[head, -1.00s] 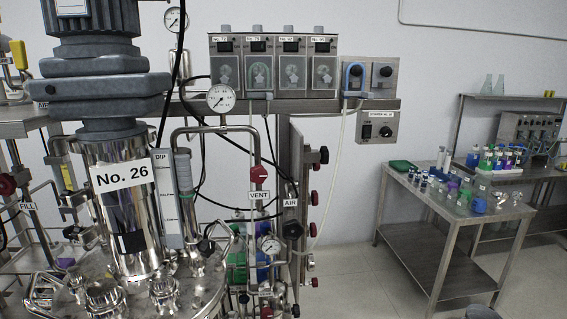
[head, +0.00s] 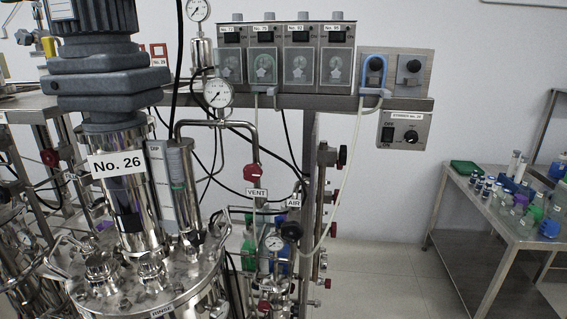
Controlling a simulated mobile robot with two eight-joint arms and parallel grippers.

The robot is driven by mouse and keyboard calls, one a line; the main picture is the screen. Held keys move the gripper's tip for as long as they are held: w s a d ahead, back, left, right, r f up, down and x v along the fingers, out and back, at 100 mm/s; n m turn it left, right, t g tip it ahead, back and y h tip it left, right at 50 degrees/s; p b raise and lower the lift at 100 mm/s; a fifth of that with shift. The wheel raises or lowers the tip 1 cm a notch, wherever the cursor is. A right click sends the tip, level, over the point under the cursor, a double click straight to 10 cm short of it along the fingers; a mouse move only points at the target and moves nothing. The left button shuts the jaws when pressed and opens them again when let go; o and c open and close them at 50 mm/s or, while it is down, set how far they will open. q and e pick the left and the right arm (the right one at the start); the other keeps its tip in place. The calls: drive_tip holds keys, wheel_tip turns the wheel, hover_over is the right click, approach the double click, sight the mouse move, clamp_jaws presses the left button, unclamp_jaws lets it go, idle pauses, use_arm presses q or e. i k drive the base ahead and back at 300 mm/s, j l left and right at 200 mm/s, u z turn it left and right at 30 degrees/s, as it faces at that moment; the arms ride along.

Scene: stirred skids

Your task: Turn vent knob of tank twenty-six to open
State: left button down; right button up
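Tank twenty-six (head: 160,290) stands at the lower left, with a steel lid and a stirrer drive labelled "No. 26" (head: 118,163) on top. The red vent knob (head: 251,173) sits on a vertical steel pipe right of the tank, just above the "VENT" tag (head: 257,193). It is small in the view, and I cannot tell its exact turn position. Nothing covers it. Neither of my grippers shows in the head view.
A black knob (head: 291,230) under the "AIR" tag (head: 294,203) and a pressure gauge (head: 274,243) sit close by on the right. Pump boxes (head: 283,55) and a stirrer switch box (head: 405,130) hang above. A steel table (head: 480,215) with bottles stands at right. The floor between is clear.

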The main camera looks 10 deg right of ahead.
sight(253, 172)
drive_tip(key=j+z, duration=0.15)
drive_tip(key=z, duration=0.3)
drive_tip(key=j+z, duration=0.2)
drive_tip(key=z, duration=0.25)
drive_tip(key=k+j+z, duration=0.15)
drive_tip(key=j, duration=0.15)
drive_tip(key=k+j+z, duration=0.2)
drive_tip(key=j, duration=0.15)
drive_tip(key=j+z, duration=0.15)
drive_tip(key=j, duration=0.15)
drive_tip(key=k+j, duration=0.2)
drive_tip(key=j, duration=0.15)
drive_tip(key=k+j, duration=0.2)
drive_tip(key=j, duration=0.2)
drive_tip(key=k+j+z, duration=0.1)
drive_tip(key=j, duration=0.25)
drive_tip(key=k, duration=0.1)
